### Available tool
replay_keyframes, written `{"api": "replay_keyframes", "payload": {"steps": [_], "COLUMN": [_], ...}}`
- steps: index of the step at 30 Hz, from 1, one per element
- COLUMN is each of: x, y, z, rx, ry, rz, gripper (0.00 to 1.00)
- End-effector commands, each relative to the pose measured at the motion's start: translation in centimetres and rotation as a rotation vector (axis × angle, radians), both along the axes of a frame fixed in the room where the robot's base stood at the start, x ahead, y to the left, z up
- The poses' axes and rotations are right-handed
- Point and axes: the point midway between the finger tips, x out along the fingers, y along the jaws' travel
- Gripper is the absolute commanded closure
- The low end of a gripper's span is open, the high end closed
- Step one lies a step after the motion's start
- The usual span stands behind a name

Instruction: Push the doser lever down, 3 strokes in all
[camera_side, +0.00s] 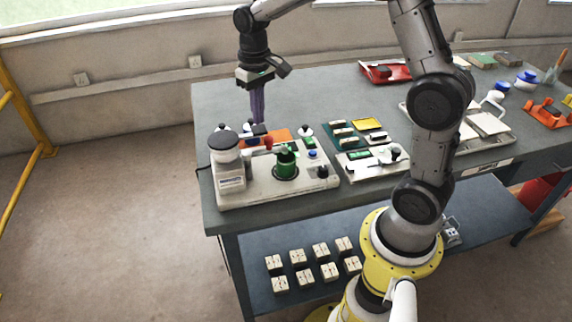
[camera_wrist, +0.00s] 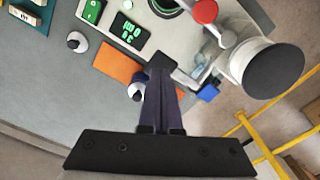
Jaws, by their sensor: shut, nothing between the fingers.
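The doser is a white canister with a black lid (camera_side: 224,146) at the left end of a pale base (camera_side: 245,192). In the wrist view its black lid (camera_wrist: 274,72) is at the right. The lever has a red knob (camera_side: 268,142), which also shows in the wrist view (camera_wrist: 205,11). A green cup (camera_side: 286,161) stands on the base, right of the lever. My gripper (camera_side: 258,121) is shut and empty, pointing down behind the doser and lever. In the wrist view its fingertips (camera_wrist: 163,62) are apart from the red knob.
An orange mat (camera_wrist: 120,64) lies behind the base, beside my fingers, with small white black-topped pieces (camera_wrist: 77,41) near it. A blue piece (camera_wrist: 208,92) is close to the canister. Trays with tiles (camera_side: 345,137) stand to the right. The table's back left is clear.

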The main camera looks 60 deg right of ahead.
Motion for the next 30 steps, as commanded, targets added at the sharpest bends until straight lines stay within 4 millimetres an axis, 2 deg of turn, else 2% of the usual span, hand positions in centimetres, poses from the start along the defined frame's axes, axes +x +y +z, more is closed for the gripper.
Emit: {"api": "replay_keyframes", "payload": {"steps": [14,30], "x": [0.0,0.1], "y": [0.0,0.0], "z": [0.1,4.6], "rx": [0.0,-0.001], "ry": [-0.001,-0.003], "rz": [0.0,0.0], "gripper": [1.0,1.0]}}
